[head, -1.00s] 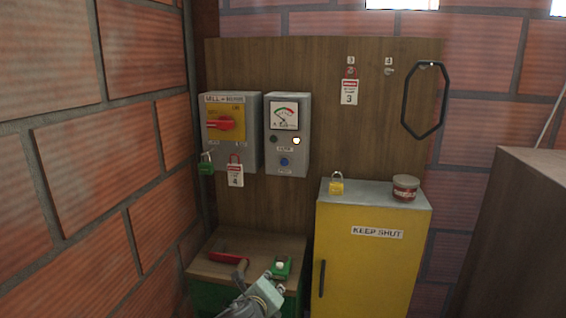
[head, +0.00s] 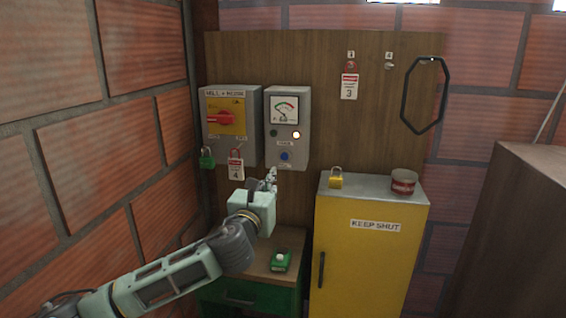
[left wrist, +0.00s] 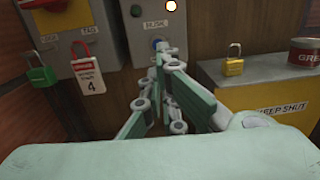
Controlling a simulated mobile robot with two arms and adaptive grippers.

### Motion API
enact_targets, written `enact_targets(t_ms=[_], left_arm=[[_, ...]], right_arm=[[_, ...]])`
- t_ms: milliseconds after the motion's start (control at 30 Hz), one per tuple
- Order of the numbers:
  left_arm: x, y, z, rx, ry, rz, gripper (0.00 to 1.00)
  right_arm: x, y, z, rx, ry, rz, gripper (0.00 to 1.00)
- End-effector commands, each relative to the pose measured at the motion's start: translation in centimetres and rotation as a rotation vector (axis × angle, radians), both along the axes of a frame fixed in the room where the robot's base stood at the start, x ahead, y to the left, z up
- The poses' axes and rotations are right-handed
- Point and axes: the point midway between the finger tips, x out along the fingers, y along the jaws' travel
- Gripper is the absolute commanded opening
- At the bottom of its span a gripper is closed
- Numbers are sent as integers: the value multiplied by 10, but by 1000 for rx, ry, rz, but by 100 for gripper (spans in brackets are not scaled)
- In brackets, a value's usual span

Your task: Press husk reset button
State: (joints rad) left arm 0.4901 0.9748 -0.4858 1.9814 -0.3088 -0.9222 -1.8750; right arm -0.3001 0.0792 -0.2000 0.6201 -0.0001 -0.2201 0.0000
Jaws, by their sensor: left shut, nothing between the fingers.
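The husk box (head: 287,127) is a grey panel on the wooden board with a gauge, a dark round fitting, a lit white lamp (head: 296,135) and a blue button (head: 284,156) low on its front. The blue button also shows in the left wrist view (left wrist: 161,43), partly behind the fingers. My left gripper (head: 271,176) is shut and empty, its fingertips just below and slightly left of the button. Whether they touch the box, I cannot tell. My right gripper is out of view.
Left of it is the mill switch box (head: 249,128) with a red handle, green padlock (head: 207,158) and tag 4 (head: 236,168). A yellow cabinet (head: 365,265) with padlock and tin stands right. A small table (head: 290,243) with a green item (head: 281,261) is below.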

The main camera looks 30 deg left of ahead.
Motion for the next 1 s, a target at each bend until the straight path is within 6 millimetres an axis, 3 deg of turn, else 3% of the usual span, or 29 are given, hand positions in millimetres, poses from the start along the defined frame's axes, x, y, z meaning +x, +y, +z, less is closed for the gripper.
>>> enact_targets(t_ms=[167, 700, 1000], left_arm=[[18, 5, 4, -3, -1, 3, 0], [99, 28, 7, -5, 1, 1, 0], [127, 36, 8, -2, -1, 1, 0]], right_arm=[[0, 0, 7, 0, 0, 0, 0], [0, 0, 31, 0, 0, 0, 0], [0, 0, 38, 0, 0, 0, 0]])
